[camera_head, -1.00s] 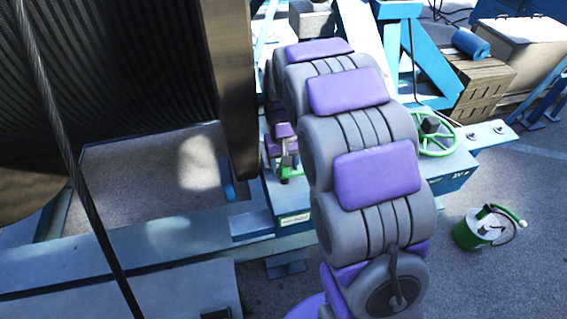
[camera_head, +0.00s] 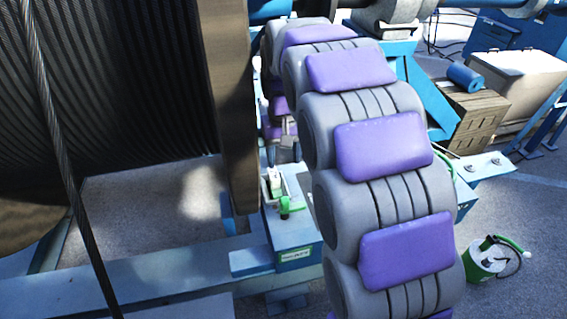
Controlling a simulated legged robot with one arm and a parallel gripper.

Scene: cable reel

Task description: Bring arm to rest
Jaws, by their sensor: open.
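My arm, grey with purple pads, rises from the bottom right of the head view and curves away over the blue machine frame. My gripper (camera_head: 287,143) hangs at the far end, left of the arm links and beside the reel's rim. It is small and partly hidden, but open, and I see nothing in it. Below it, apart from it, a small green handle (camera_head: 290,204) sits on a blue box (camera_head: 294,240).
The large cable reel (camera_head: 120,90) fills the left, with a steel cable (camera_head: 62,150) in front. A green canister (camera_head: 485,259) stands on the floor at right. A wooden crate (camera_head: 470,120) and a blue roller (camera_head: 465,76) are behind. The green handwheel is mostly hidden by my arm.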

